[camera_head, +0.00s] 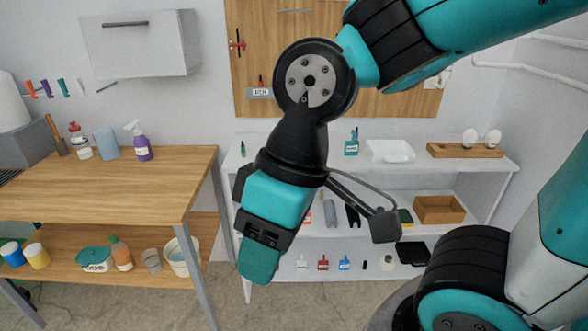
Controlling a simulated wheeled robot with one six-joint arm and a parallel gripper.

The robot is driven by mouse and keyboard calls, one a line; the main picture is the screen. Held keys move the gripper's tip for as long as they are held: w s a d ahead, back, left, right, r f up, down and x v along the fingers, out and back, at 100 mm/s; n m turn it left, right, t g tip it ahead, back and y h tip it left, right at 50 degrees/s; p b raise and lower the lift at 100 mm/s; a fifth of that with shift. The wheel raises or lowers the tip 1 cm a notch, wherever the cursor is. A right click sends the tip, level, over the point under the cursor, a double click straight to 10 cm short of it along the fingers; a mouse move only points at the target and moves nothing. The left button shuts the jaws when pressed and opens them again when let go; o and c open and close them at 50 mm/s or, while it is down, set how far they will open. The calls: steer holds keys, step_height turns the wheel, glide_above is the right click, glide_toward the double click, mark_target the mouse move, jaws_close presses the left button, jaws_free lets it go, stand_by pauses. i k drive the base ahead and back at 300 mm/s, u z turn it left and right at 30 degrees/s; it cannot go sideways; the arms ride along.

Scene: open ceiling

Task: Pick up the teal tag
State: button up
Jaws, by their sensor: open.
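A small teal tag (64,87) hangs on a wall rack at the far left, to the right of an orange tag (31,89) and a purple tag (47,89). It is small in the view, and how it hangs is hard to make out. My gripper (258,265) points downward in the middle of the view, far to the right of the teal tag and apart from it. It is open, though its fingers are seen from the side and the gap between them is hidden. I see nothing held in it.
A wooden counter (120,185) at left carries a purple spray bottle (143,143) and other bottles. A white shelf unit (262,150) stands behind my arm, with a white tray (390,151) and a wooden crate (438,209). A white cabinet (145,43) hangs right of the tags.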

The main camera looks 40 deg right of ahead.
mark_target(352, 147)
steer(key=u, duration=0.1)
steer(key=k, duration=0.35)
steer(key=u, duration=0.9)
steer(key=i, duration=1.25)
steer(key=z, duration=0.5)
steer(key=i, duration=0.7)
steer(key=z, duration=1.3)
steer(key=i, duration=0.6)
steer(key=z, duration=0.55)
